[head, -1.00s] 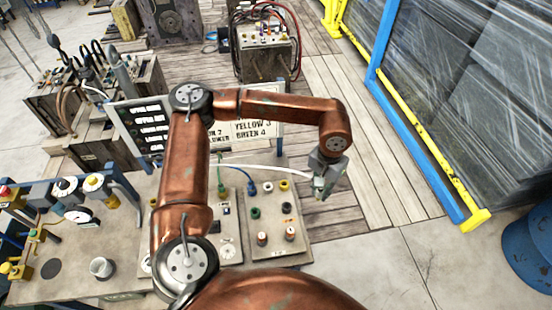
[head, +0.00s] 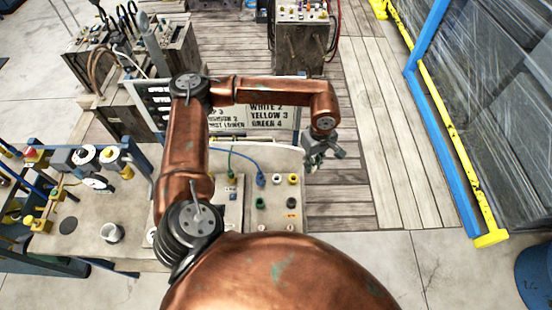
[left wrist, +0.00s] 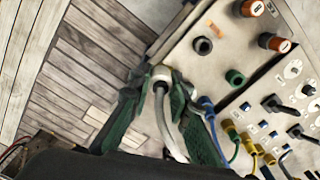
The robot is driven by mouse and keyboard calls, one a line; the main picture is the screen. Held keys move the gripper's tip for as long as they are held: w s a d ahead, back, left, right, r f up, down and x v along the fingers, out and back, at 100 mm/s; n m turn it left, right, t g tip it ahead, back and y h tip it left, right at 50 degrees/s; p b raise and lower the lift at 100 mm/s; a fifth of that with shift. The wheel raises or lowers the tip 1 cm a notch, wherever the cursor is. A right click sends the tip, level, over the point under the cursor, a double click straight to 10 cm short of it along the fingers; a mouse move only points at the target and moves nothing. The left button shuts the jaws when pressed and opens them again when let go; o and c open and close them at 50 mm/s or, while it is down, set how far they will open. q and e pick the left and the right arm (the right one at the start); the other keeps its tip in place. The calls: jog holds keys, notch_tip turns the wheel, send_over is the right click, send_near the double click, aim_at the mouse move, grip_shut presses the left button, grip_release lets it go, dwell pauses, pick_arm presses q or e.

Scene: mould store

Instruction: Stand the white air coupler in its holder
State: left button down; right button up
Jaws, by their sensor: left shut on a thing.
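My left gripper (head: 322,155) is beyond the back right corner of the socket panel (head: 278,222). In the left wrist view its green-padded fingers (left wrist: 160,92) are shut on the white air coupler (left wrist: 160,74), whose white hose (left wrist: 166,125) runs down between them. The coupler is held beside the panel's edge, apart from the sockets. The panel bears a black ring socket (left wrist: 203,46) and a green one (left wrist: 235,78). My right gripper is out of view.
A sign (head: 265,118) behind the panel reads "WHITE 2, YELLOW 3, GREEN 4". Blue (left wrist: 206,103) and yellow (left wrist: 228,127) plugs with cables stand close to the gripper. Orange-topped knobs (left wrist: 268,40) rise from the panel. Bare plank floor (head: 340,200) lies to the right.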

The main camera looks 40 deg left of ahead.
pick_arm(q)
jog(key=shift+s+a+f+n+p, duration=0.95)
jog(key=shift+a+f+n, duration=0.75)
jog(key=shift+n, duration=3.05)
jog(key=shift+s+a+f+n+p, duration=1)
jog(key=shift+a+n, duration=1.15)
jog(key=shift+n, duration=2.55)
jog(key=shift+s+a+f+n+p, duration=0.65)
jog(key=shift+a+f+n+p, duration=0.85)
jog(key=shift+n, duration=3.25)
jog(key=shift+a+f+b, duration=0.2)
jog(key=shift+f+b, duration=0.3)
jog(key=shift+a+f+b, duration=0.2)
jog(key=shift+f+b, duration=0.25)
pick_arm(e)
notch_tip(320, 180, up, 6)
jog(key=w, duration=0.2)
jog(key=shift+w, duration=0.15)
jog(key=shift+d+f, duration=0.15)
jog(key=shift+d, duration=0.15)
pick_arm(q)
jog(key=shift+f+b, duration=0.2)
jog(key=shift+b, duration=0.2)
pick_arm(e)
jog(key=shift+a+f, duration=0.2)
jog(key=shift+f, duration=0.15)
